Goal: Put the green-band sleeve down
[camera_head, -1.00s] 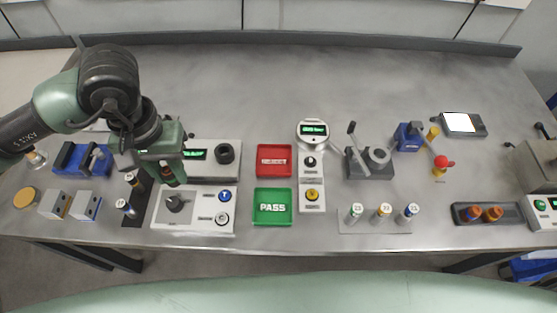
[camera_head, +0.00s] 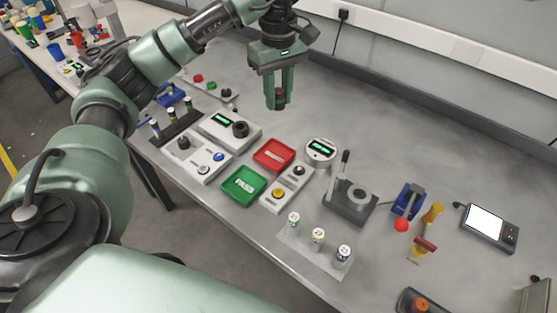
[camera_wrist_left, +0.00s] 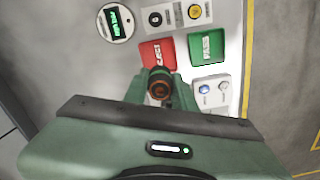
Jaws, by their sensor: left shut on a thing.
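My left gripper (camera_head: 280,103) is raised above the back part of the bench, behind the red tray. It points down and is shut on a dark brown sleeve (camera_head: 280,94). In the left wrist view the sleeve (camera_wrist_left: 159,84) sits between the fingertips, showing a round end with a copper-coloured ring. The sleeve appears clear of the bench top. My right gripper is not in view.
The red tray (camera_head: 274,154) and green PASS tray (camera_head: 244,186) lie side by side. A round-display gauge (camera_head: 320,152), a grey lever press (camera_head: 350,200) and a mat with three banded cylinders (camera_head: 318,238) stand nearby. Bare bench (camera_head: 400,130) lies to the right of the gripper.

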